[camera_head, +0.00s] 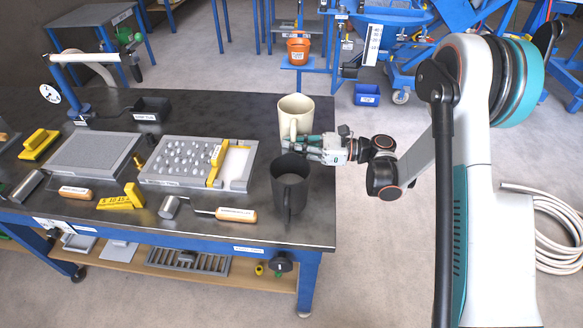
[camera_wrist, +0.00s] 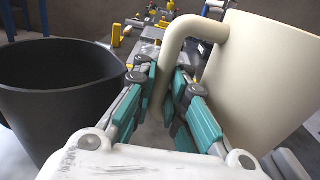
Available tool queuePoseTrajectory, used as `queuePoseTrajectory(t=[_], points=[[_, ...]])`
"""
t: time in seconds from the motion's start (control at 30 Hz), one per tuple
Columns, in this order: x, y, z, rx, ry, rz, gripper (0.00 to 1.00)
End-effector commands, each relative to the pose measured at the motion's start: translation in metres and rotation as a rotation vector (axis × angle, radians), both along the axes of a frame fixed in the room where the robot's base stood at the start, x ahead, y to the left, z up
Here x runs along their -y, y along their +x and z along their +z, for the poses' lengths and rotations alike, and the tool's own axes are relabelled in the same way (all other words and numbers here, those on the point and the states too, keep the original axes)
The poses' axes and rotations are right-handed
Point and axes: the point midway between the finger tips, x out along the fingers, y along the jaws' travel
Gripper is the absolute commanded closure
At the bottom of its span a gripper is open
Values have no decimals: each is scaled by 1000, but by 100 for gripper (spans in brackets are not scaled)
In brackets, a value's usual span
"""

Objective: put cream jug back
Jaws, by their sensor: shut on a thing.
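The cream jug (camera_head: 296,108) stands upright at the right end of the dark table (camera_head: 215,108), near its back corner. In the wrist view the cream jug (camera_wrist: 262,75) fills the right side, with its handle between my fingers. My gripper (camera_head: 308,150) reaches in from the right, and its teal finger pads (camera_wrist: 170,105) are closed around the handle. I cannot tell whether the jug's base touches the table. A dark grey jug (camera_head: 289,188) stands just in front of my gripper; it also shows on the left of the wrist view (camera_wrist: 55,90).
On the table are a tray with round lumps (camera_head: 190,157), a flat grey tray (camera_head: 92,150), a yellow angled block (camera_head: 122,198) and wooden-handled tools (camera_head: 236,215). An orange bucket (camera_head: 298,51) stands on a blue stand behind. The table's right edge is close to both jugs.

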Motion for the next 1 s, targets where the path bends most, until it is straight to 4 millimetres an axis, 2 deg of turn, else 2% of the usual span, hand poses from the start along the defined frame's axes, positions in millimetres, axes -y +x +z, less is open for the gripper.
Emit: queuePoseTrajectory(t=[0.03,0.1,0.37,0.6,1.0], points=[[0,0,-10,1,2,0,100],[0,0,-16,1,2,0,100],[0,0,-30,1,2,0,100],[0,0,-62,1,2,-1,100],[0,0,-66,1,2,0,100]])
